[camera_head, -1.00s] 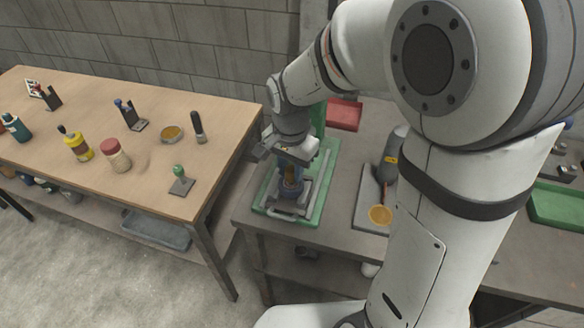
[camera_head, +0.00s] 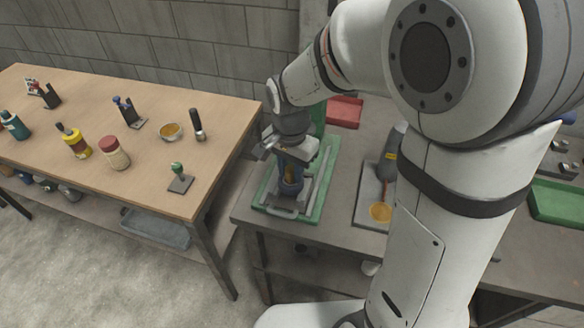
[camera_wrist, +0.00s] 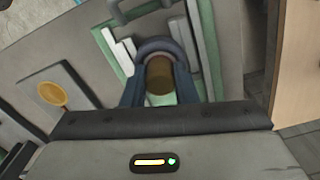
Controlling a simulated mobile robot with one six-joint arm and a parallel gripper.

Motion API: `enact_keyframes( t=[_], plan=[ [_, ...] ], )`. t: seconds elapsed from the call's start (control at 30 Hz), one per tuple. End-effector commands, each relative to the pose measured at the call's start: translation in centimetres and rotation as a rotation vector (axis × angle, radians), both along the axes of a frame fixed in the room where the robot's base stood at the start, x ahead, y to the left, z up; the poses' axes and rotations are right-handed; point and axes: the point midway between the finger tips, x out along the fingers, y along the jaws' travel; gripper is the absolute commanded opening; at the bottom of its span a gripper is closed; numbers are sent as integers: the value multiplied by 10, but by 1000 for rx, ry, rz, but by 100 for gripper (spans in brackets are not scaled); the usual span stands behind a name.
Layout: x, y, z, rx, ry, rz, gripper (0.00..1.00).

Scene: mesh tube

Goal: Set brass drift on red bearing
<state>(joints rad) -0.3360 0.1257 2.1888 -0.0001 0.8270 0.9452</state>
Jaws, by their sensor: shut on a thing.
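My gripper (camera_head: 291,176) is over the green-edged press base (camera_head: 311,208) on the grey bench, its blue fingers pointing down. In the wrist view my gripper (camera_wrist: 159,98) is shut on the brass drift (camera_wrist: 159,74), a short brass cylinder between the fingers. A blue-grey ring (camera_wrist: 160,46) shows just beyond the drift; I cannot tell whether they touch. No red bearing can be made out; the fingers and drift hide part of the spot below.
A red tray (camera_head: 345,112) lies behind the press. To its right a grey board (camera_head: 366,215) bears a tool (camera_head: 389,160) and an amber disc (camera_head: 381,212). A wooden table (camera_head: 90,175) with bottles and stands is at the left. A green tray (camera_head: 560,203) is at the right.

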Motion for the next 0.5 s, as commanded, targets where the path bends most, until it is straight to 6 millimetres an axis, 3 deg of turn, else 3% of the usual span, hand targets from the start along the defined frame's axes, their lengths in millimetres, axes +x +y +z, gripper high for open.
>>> enact_keyframes(
  t=[0.23,0.27,0.5],
  plan=[
    [0,0,-3,0,0,0,0],
    [0,0,-3,0,0,0,27],
    [0,0,-3,0,0,0,47]
  ],
)
